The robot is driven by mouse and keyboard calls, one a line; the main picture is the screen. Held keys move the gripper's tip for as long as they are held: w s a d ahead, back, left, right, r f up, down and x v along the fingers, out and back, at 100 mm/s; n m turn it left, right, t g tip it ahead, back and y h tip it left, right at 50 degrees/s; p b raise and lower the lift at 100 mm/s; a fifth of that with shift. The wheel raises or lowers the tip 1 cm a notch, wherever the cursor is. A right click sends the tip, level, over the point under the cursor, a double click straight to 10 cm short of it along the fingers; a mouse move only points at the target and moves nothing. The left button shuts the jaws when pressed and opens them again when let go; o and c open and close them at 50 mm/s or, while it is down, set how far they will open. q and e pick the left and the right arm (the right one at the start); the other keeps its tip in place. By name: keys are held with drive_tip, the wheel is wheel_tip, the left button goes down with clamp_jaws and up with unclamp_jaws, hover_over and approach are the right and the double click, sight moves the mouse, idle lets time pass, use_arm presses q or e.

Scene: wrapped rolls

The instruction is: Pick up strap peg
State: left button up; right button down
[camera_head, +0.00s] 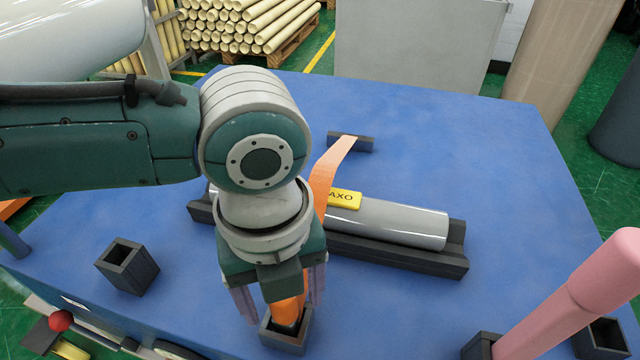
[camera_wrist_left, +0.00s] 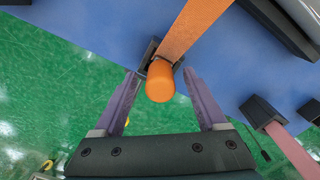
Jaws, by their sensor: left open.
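The orange strap peg (camera_wrist_left: 160,82) is a rounded cylinder at a dark square socket (camera_wrist_left: 150,50) near the table's front edge. In the head view the peg (camera_head: 287,312) shows below my left gripper, standing in its socket (camera_head: 286,341). An orange strap (camera_head: 325,180) runs from a dark block at the back over the silver roll. In the left wrist view the strap (camera_wrist_left: 196,25) reaches the peg's socket. My left gripper (camera_head: 279,296) is open, pointing down, with one finger on each side of the peg. My right gripper is not in view.
The silver roll (camera_head: 390,224) with a yellow label lies in a dark cradle (camera_head: 400,257). An empty dark socket (camera_head: 127,266) stands at left. A pink cylinder (camera_head: 570,300) rises from a socket at right. The blue table (camera_head: 480,140) is clear at the back right.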

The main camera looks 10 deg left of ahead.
use_arm(q)
clamp_jaws()
idle(0.6)
